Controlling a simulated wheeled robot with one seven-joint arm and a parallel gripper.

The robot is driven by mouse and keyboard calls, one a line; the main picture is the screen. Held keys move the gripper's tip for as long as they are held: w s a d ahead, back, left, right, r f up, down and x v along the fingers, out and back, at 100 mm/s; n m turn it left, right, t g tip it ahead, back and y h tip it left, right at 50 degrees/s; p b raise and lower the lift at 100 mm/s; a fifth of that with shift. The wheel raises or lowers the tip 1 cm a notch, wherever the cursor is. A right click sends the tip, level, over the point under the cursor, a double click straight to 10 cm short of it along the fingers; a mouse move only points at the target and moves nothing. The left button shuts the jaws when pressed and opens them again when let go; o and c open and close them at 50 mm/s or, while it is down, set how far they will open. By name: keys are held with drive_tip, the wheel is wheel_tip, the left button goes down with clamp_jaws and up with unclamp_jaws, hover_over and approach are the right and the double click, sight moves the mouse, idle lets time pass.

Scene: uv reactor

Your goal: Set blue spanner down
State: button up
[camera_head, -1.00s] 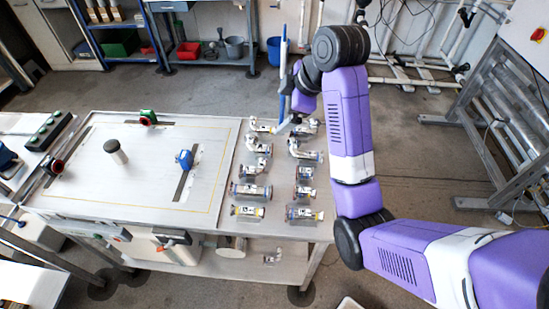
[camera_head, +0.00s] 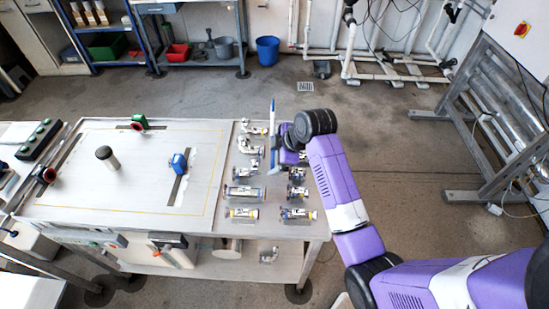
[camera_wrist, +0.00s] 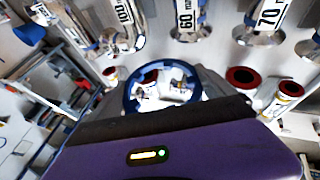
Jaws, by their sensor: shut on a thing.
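The blue spanner (camera_head: 272,122) stands roughly upright in the head view, above the rows of pipe fittings at the right side of the table (camera_head: 150,215). My gripper (camera_head: 276,158) is shut on it; the fingertips are small and partly hidden by my wrist. In the wrist view a blue ring (camera_wrist: 128,92), seemingly the spanner's ring end, lies in front of the dark gripper fingers. A white fitting shows through the ring. I cannot tell whether the spanner touches anything below.
Labelled pipe fittings (camera_head: 241,192) stand in two columns near my gripper, with others (camera_wrist: 188,22) close by in the wrist view. A blue valve (camera_head: 178,162) and a dark-topped post (camera_head: 106,157) stand on the white panel. Bare panel lies left of the fittings.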

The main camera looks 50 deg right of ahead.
drive_tip(key=shift+f, duration=1.15)
